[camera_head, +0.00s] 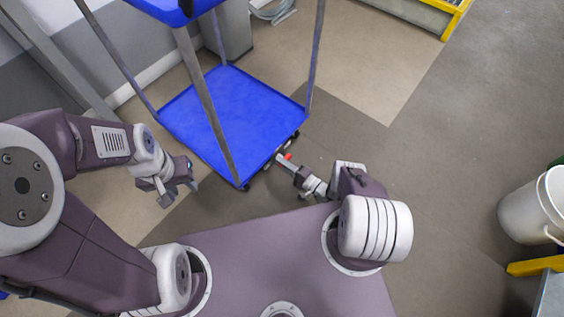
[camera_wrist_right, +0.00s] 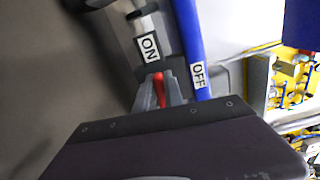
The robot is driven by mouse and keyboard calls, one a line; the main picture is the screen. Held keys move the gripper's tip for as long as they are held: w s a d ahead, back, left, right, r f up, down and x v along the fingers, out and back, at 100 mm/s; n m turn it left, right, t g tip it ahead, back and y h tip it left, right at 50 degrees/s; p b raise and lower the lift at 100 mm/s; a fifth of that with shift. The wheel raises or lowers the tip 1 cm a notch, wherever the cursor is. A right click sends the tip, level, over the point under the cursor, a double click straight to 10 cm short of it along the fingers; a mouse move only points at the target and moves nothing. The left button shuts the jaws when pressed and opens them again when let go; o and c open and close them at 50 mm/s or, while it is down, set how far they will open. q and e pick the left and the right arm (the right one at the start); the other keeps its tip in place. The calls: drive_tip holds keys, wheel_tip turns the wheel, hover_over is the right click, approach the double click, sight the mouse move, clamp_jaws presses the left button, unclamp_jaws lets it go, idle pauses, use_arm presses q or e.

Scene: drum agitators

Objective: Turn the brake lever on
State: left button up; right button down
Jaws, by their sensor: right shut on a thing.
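The blue cart (camera_head: 225,112) stands ahead of me, with a red brake lever (camera_head: 287,156) at the near right corner of its lower shelf. My right gripper (camera_head: 283,159) reaches to that corner. In the right wrist view, the right gripper (camera_wrist_right: 160,92) is shut on the red lever (camera_wrist_right: 158,88), which shows between its fingers. A white ON label (camera_wrist_right: 149,47) lies just above the lever, and an OFF label (camera_wrist_right: 198,75) lies to its right, by the blue shelf edge (camera_wrist_right: 187,30). The lever's lower end is hidden. My left gripper (camera_head: 178,191) is open and empty, left of the cart.
The cart's metal posts (camera_head: 208,100) rise to an upper blue shelf (camera_head: 172,9). A white bucket (camera_head: 525,210) stands at the right, by a yellow bar (camera_head: 535,267). A yellow-edged frame (camera_head: 452,20) is at the top right. The floor right of the cart is clear.

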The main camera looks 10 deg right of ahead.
drive_tip(key=shift+f+n, duration=0.1)
drive_tip(key=shift+n, duration=0.4)
drive_tip(key=c, duration=1.4)
unclamp_jaws()
drive_tip(key=shift+c, duration=0.2)
